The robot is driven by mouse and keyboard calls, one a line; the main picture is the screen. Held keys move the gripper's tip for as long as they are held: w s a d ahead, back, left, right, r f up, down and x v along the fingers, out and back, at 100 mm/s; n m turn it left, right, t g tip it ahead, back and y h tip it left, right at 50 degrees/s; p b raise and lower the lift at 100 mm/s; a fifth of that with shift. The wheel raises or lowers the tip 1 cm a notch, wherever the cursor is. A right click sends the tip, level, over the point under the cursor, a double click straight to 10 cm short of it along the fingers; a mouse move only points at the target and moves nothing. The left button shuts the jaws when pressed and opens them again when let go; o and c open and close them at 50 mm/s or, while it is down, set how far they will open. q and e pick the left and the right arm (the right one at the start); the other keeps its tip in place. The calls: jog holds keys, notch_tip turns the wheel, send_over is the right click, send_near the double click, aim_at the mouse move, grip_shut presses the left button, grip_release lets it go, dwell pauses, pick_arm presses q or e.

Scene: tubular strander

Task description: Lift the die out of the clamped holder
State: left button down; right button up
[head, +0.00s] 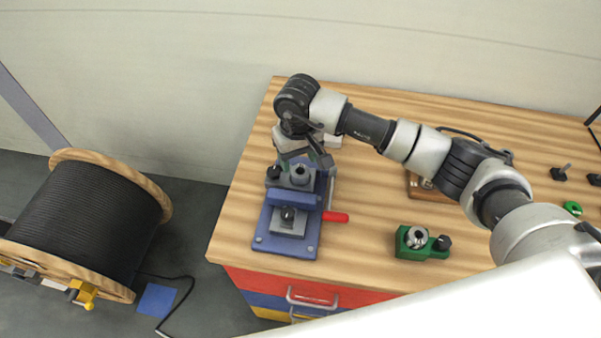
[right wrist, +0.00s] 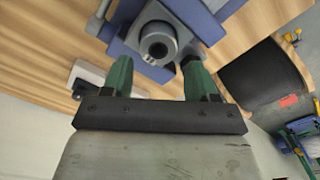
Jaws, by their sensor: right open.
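The die (right wrist: 157,47) is a grey metal ring with a dark bore. It sits in the clamped holder, a blue fixture (head: 263,241) at the left front of the wooden bench; the die also shows in the head view (head: 299,175). My right gripper (head: 305,160) is above the back of the holder, pointing down. In the right wrist view its two green fingertips (right wrist: 157,72) are apart, with the die ahead of and between them. No contact with the die shows. My left gripper is not in view.
A red-handled lever (head: 335,217) sticks out right of the holder. A green block with a metal ring (head: 422,243) stands to the right on the bench (head: 370,270). A large black cable reel (head: 85,222) stands on the floor at left.

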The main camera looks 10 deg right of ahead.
aim_at(300, 170)
notch_tip(300, 170, down, 3)
jog(key=shift+s+d+f+p, duration=0.15)
jog(key=shift+f+p, duration=0.05)
jog(key=shift+p, duration=0.65)
jog(key=shift+f, duration=0.35)
jog(key=shift+c, duration=0.2)
jog(key=c, duration=1)
